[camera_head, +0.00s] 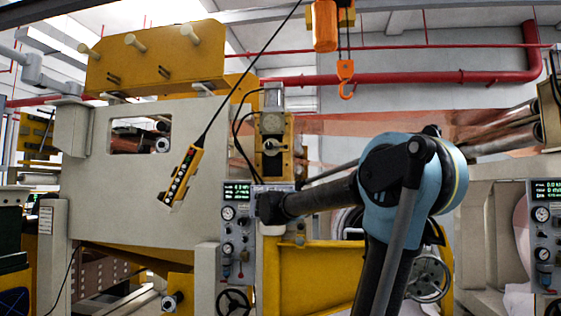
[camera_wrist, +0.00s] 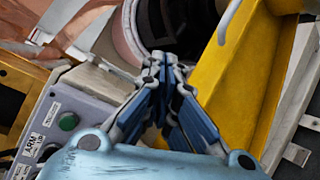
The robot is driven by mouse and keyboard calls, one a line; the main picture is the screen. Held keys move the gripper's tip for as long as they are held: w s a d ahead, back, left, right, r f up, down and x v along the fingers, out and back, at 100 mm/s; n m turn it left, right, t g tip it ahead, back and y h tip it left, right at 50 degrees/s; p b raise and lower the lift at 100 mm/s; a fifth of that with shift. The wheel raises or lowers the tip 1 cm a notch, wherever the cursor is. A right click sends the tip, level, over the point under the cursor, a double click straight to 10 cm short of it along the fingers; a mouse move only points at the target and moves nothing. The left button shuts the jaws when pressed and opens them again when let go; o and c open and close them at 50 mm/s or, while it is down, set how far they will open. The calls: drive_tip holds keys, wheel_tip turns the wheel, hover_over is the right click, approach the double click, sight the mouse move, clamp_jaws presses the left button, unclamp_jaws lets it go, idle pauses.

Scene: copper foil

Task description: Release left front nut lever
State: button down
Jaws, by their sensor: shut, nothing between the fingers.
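My gripper (camera_wrist: 163,62) is shut and empty in the wrist view, its fingertips together in front of a dark round opening (camera_wrist: 190,25). In the head view my arm reaches left to the machine's front, and the gripper itself cannot be made out there. I cannot tell for sure which part is the left front nut lever. A pale, slightly bent rod (camera_wrist: 229,20) lies against a yellow beam (camera_wrist: 240,65), right of and apart from the fingertips in the wrist view.
A grey control box (camera_wrist: 70,125) with a green button lies close on the left in the wrist view. In the head view a gauge panel (camera_head: 236,240) stands left of my arm. A yellow pendant (camera_head: 182,178) and an orange hoist hook (camera_head: 346,78) hang nearby.

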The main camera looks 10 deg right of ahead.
drive_tip(key=w+a+r+n+t, duration=0.35)
drive_tip(key=w+a+r, duration=0.3)
drive_tip(key=r, duration=0.25)
drive_tip(key=n+t, duration=0.5)
drive_tip(key=n, duration=0.1)
approach(278, 147)
drive_tip(key=w+d+f, duration=0.3)
drive_tip(key=w+d, duration=0.1)
drive_tip(key=w, duration=0.1)
drive_tip(key=shift+w+d+r, duration=0.1)
drive_tip(key=shift+d+r, duration=0.35)
drive_tip(key=shift+r, duration=0.4)
drive_tip(key=shift+w+d+r, duration=0.1)
drive_tip(key=shift+d+r, duration=0.3)
drive_tip(key=shift+r, duration=0.4)
drive_tip(key=shift+n, duration=0.25)
